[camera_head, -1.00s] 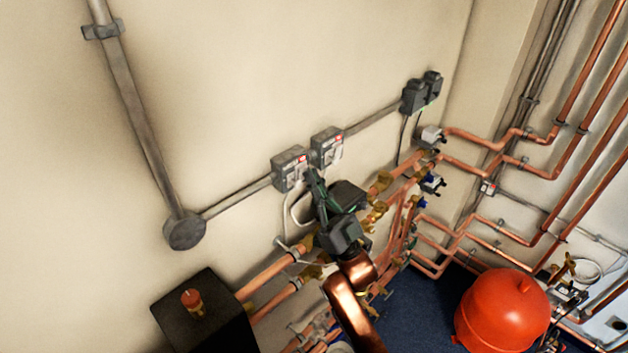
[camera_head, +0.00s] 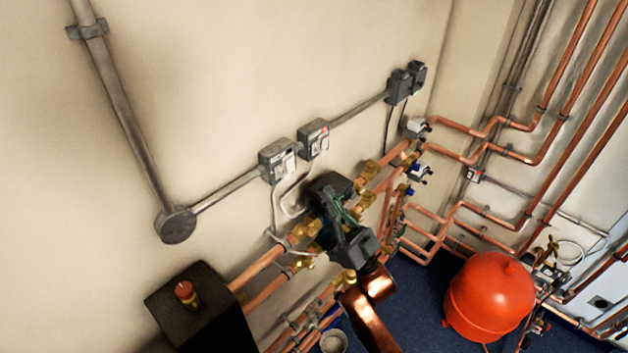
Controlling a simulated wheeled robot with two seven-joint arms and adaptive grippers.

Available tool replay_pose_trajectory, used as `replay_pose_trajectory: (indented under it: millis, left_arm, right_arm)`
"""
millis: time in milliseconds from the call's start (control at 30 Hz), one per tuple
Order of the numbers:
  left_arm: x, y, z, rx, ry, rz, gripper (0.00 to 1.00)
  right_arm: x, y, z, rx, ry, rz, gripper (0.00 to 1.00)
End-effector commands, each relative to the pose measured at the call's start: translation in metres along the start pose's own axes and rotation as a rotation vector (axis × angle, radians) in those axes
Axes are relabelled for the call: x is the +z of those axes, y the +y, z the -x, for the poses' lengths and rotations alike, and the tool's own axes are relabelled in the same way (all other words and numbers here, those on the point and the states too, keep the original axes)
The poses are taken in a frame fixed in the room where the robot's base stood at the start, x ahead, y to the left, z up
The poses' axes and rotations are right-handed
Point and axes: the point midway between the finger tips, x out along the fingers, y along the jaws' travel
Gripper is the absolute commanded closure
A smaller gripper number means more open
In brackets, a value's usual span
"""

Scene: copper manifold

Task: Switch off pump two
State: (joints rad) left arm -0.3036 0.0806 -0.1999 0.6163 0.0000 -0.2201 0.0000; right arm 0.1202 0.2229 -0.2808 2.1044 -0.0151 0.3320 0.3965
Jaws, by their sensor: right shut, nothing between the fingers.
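Two grey switch boxes sit side by side on the wall conduit: a left one (camera_head: 277,160) and a right one (camera_head: 314,139). The right box shows a small red mark; the lever positions are too small to tell. I cannot tell which box belongs to pump two. My right gripper (camera_head: 327,196) is shut and empty, below and to the right of the boxes, apart from them in the picture. It overlaps a black pump-like block (camera_head: 330,183) on the copper pipes and hides part of it. My left gripper is not in view.
Copper pipes (camera_head: 258,270) with brass valves run below the boxes. A black box with a red-topped fitting (camera_head: 187,293) stands at lower left. Two dark boxes (camera_head: 399,86) are farther along the conduit. A red tank (camera_head: 490,297) is at lower right. The wall above is bare.

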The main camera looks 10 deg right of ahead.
Motion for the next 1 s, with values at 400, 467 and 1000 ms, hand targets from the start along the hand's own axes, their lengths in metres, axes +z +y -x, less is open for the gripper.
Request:
replay_pose_trajectory:
  millis: [400, 467, 1000]
  left_arm:
    - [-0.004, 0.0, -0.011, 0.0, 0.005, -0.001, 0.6]
    - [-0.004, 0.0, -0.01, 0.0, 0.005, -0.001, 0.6]
    - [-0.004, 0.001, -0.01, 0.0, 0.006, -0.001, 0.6]
  right_arm:
    - [-0.009, 0.0, 0.042, -0.001, 0.001, -0.001, 1.0]
    - [-0.009, 0.0, 0.043, 0.0, 0.001, 0.0, 1.0]
    - [0.003, 0.008, 0.05, 0.038, -0.057, 0.012, 1.0]
